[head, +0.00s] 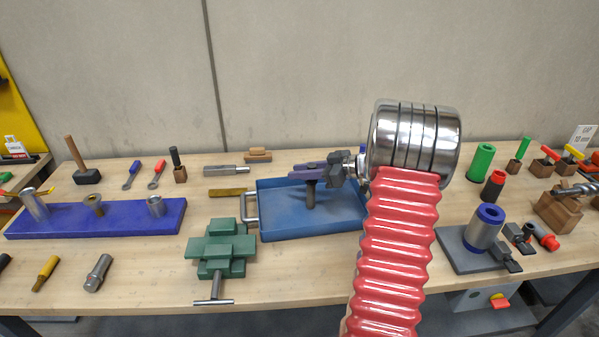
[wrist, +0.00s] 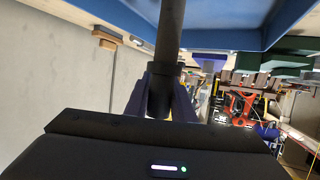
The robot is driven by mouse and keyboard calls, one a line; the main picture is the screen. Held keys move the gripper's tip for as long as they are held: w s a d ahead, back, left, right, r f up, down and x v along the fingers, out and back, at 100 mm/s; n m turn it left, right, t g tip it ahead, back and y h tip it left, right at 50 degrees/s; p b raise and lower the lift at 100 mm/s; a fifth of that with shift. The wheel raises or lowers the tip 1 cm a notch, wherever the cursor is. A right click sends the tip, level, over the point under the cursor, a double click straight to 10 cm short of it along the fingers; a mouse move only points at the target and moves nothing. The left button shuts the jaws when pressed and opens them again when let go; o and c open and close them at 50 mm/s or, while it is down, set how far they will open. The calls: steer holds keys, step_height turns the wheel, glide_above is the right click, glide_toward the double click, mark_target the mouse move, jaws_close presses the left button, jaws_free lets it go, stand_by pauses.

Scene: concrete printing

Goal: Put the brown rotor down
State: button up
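My gripper (head: 308,174), with purple fingers, is over the blue tray (head: 275,223) in the middle of the bench. It is shut on a dark brown, rod-like part, the brown rotor (head: 311,196), which hangs roughly upright below the fingers. In the wrist view the rotor (wrist: 171,35) is a dark shaft with a thicker collar between the two fingers (wrist: 160,92). The tray (wrist: 220,40) shows behind it. I cannot tell whether the rotor's lower end touches the tray floor. The tray looks otherwise empty, though my arm hides its right side.
A blue-purple block (head: 120,222) with several metal parts stands at left. A green vise (head: 222,248) is close to the tray's front left. A grey plate (head: 460,258) with a blue-ended cylinder (head: 486,228) is at right. A concrete wall (head: 290,70) stands behind.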

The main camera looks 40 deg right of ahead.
steer(key=o, duration=0.4)
steer(key=shift+r, duration=0.1)
steer(key=v, duration=1.2)
steer(key=shift+s, duration=0.15)
stand_by(0.6)
